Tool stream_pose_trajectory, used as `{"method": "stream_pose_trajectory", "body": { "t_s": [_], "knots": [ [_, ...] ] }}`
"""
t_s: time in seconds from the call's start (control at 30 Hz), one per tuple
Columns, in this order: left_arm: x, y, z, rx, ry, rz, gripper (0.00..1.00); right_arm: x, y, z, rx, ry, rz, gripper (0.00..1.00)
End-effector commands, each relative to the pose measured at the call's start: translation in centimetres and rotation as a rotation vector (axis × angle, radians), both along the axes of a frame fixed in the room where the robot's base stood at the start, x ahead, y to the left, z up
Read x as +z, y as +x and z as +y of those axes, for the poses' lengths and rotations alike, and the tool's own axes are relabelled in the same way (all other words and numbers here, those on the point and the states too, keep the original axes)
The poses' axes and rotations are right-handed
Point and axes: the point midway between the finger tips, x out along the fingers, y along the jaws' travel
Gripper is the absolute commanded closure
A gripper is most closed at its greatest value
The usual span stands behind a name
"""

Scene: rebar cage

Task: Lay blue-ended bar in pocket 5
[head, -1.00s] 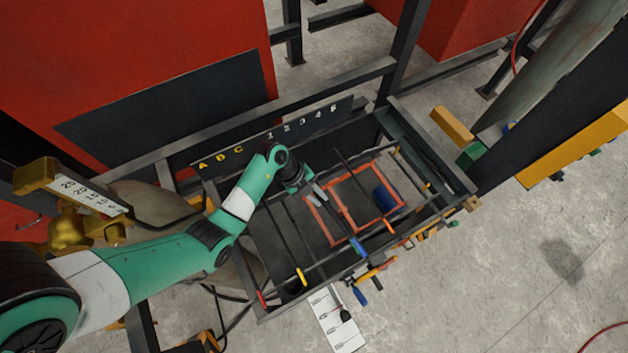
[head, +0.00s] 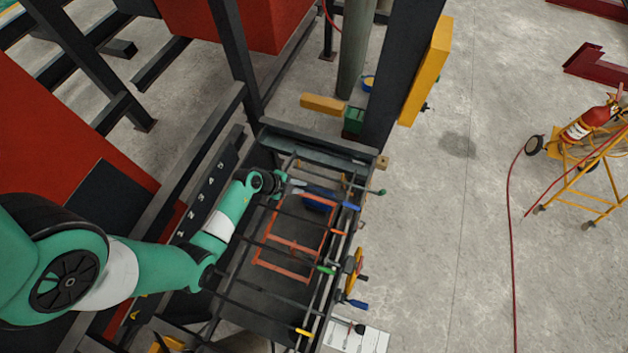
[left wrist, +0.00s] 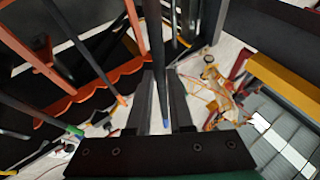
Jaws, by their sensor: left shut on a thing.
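My left gripper (head: 292,184) is over the far end of the dark rack, shut on the blue-ended bar. The blue tip (head: 350,206) shows at the rack's right side in the head view. In the left wrist view the dark bar (left wrist: 167,85) runs between the two fingers, with its blue tip low in the picture. The orange-red frame (head: 285,272) with scalloped pockets lies inside the rack; it also shows in the left wrist view (left wrist: 95,88). I cannot tell whether the bar touches a pocket. My right gripper is not in view.
Other bars cross the rack, with orange (head: 338,231), green (head: 325,270) and yellow (head: 303,332) ends. A dark upright post (head: 400,75) stands beyond the rack.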

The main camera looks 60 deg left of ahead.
Motion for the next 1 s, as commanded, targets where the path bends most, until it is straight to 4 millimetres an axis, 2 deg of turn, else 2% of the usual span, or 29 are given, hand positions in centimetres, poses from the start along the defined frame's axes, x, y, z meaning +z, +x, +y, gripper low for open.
{"method": "stream_pose_trajectory", "body": {
  "t_s": [0.13,0.47,0.77,1.0],
  "knots": [
    [0.2,-1.2,0.7,0.038,0.026,-0.031,1.00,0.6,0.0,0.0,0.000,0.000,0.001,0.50],
    [-0.2,-1.1,0.9,0.039,0.039,-0.044,1.00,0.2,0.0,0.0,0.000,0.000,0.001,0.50],
    [-2.0,-1.1,0.9,0.037,0.038,-0.044,1.00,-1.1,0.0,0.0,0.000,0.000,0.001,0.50],
    [-3.5,-1.1,0.9,0.038,0.040,-0.044,1.00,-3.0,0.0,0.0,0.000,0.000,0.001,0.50]
  ]
}}
